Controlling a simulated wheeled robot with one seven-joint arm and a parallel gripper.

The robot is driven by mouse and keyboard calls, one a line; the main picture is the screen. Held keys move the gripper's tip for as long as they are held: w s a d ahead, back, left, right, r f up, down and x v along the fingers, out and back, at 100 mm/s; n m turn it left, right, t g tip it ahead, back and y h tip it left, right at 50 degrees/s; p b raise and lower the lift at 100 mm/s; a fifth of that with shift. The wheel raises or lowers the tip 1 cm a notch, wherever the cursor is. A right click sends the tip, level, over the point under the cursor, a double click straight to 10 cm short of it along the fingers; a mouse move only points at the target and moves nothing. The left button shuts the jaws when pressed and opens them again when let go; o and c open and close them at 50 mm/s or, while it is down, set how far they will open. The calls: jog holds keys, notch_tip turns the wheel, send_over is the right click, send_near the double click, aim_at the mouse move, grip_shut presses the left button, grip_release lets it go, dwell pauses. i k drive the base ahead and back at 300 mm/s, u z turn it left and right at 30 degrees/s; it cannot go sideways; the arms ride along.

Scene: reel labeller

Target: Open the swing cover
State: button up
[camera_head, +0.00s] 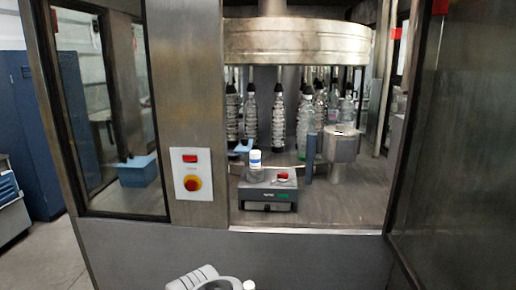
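A tall framed glass panel (460,130) fills the right of the head view. It looks like a swing cover standing out at an angle from the machine front, with the bay to its left uncovered. I cannot tell for sure that this is the swing cover, and its right side is cut off by the frame. A small dark labelled unit (268,193) sits on the bay floor, with a red button and a small white bottle (255,160) on top. My gripper is not in view; a grey ribbed part, likely of my arm, shows at the bottom edge.
Several clear bottles (278,120) hang or stand under a round metal drum (295,42). A metal cylinder (341,146) stands right of the small unit. A red emergency button (192,183) is on the steel post. A blue cabinet (32,130) stands far left, beside open grey floor.

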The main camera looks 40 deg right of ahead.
aim_at(244, 147)
jog(key=k, duration=0.1)
jog(key=z, duration=1.5)
jog(key=i, duration=0.85)
jog(key=u, duration=1.8)
